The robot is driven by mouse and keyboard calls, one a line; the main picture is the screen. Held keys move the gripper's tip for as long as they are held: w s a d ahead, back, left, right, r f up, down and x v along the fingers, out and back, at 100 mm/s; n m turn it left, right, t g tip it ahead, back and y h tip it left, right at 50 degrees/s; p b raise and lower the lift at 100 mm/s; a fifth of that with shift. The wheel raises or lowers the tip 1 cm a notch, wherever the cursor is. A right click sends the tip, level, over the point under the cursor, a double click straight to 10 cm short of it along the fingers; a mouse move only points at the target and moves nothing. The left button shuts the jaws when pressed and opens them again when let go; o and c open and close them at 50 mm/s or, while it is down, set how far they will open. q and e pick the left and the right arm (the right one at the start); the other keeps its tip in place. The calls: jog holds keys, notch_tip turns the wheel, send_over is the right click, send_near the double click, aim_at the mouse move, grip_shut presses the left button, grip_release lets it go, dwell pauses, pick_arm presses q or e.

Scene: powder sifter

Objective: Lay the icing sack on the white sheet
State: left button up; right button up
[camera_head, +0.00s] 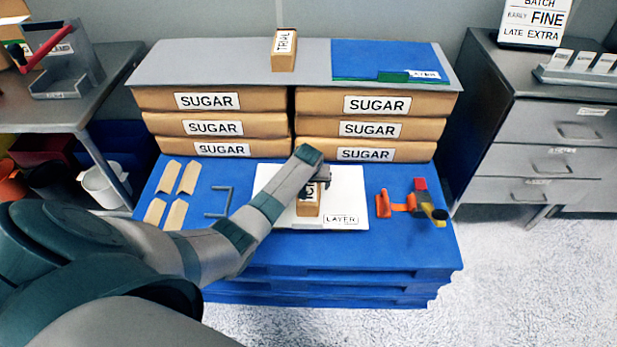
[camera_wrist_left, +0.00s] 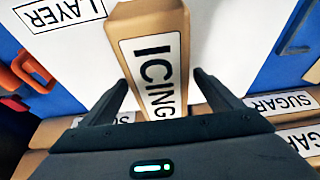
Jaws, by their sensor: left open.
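The icing sack (camera_head: 308,204) is a tan block with a white label, resting on the white sheet (camera_head: 265,182) marked LAYER. In the left wrist view the icing sack (camera_wrist_left: 155,62) shows its ICING label, and the white sheet (camera_wrist_left: 85,52) lies beneath it. My left gripper (camera_head: 322,180) is over the sack, partly hiding it in the head view. In the wrist view my left gripper (camera_wrist_left: 161,78) is open, with one finger on each side of the sack and gaps visible. My right gripper is not in view.
Stacked sugar sacks (camera_head: 213,128) stand behind the sheet under a grey board (camera_head: 210,62) carrying a trial sack (camera_head: 284,50) and a blue sheet (camera_head: 380,60). Tan corner pieces (camera_head: 180,177) lie left on the blue pallet (camera_head: 400,255). An orange strap tool (camera_head: 400,204) lies right.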

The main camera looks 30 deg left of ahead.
pick_arm(q)
jog(key=p+v, duration=0.1)
jog(key=v, duration=1)
jog(key=shift+s+d+r, duration=0.1)
jog(key=shift+r, duration=0.15)
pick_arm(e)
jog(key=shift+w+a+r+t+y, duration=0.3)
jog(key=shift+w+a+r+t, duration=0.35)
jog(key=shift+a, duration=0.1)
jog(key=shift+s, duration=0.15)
